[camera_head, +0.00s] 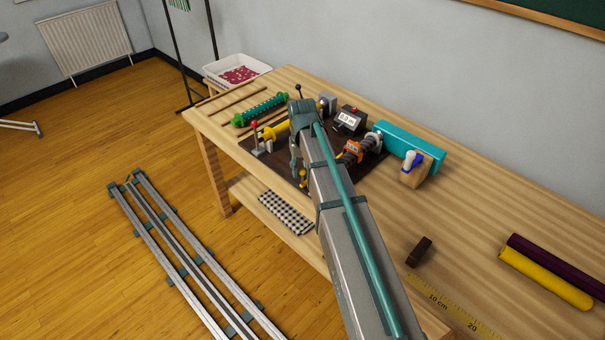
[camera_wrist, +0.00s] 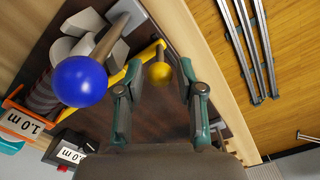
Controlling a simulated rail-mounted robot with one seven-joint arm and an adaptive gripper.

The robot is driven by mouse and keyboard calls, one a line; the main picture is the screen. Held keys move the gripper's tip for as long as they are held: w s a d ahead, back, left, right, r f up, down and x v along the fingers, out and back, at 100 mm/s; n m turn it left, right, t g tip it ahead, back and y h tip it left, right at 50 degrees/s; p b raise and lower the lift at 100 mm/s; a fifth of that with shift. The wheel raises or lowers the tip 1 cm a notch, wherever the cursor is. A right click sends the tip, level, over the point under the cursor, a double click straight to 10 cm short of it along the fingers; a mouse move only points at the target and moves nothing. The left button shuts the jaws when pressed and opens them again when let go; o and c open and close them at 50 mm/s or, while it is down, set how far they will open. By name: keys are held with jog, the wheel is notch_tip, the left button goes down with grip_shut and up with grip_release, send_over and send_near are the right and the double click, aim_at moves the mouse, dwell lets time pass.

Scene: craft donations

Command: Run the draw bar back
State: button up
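The machine with the draw bar sits on a dark board on the table. In the wrist view a yellow bar (camera_wrist: 131,76) lies along it, with a yellow ball knob (camera_wrist: 160,73) near its end. The yellow knob also shows small in the head view (camera_head: 303,174). I take this to be the draw bar, but the arm hides much of it. My gripper (camera_wrist: 159,82) is open, with a finger on each side of the yellow knob in the picture. I cannot tell whether they touch it. In the head view my gripper (camera_head: 297,160) hangs at the board's front edge.
A blue ball (camera_wrist: 80,81) on a rod stands close beside my gripper. A red-knobbed lever (camera_head: 254,125) stands left. The right table holds rolls (camera_head: 545,278).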

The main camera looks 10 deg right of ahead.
jog(key=shift+f, duration=1.5)
grip_shut()
